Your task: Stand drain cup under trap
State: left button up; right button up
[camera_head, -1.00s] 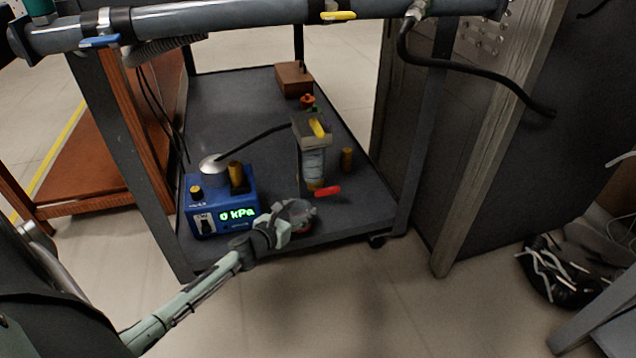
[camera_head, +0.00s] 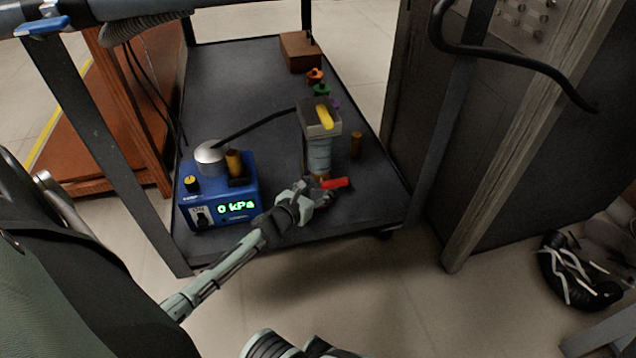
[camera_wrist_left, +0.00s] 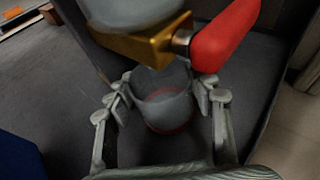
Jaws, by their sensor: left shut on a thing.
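The trap (camera_head: 318,150) is a clear upright cylinder on the cart, with a brass valve and a red lever handle (camera_head: 334,183) at its bottom. In the left wrist view, the brass valve (camera_wrist_left: 150,42) and red handle (camera_wrist_left: 226,35) loom large at the top. The drain cup (camera_wrist_left: 163,100) is a translucent grey cup with a reddish base. My left gripper (camera_head: 318,196) is shut on it, one finger on each side, close by the valve. The cup looks upright, just below the valve in the wrist view. I cannot tell whether its base touches the deck. In the head view my gripper mostly hides it.
A blue pump box (camera_head: 220,200) reading 0 kPa stands left of the trap, with a black hose (camera_head: 255,127) running to the trap. A brass post (camera_head: 356,146) stands right of the trap. A brown block (camera_head: 300,52) is at the back. The cart deck (camera_head: 230,85) is clear behind the pump.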

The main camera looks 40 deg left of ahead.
pick_arm(q)
jog(key=shift+f, duration=0.1)
jog(key=o, duration=1)
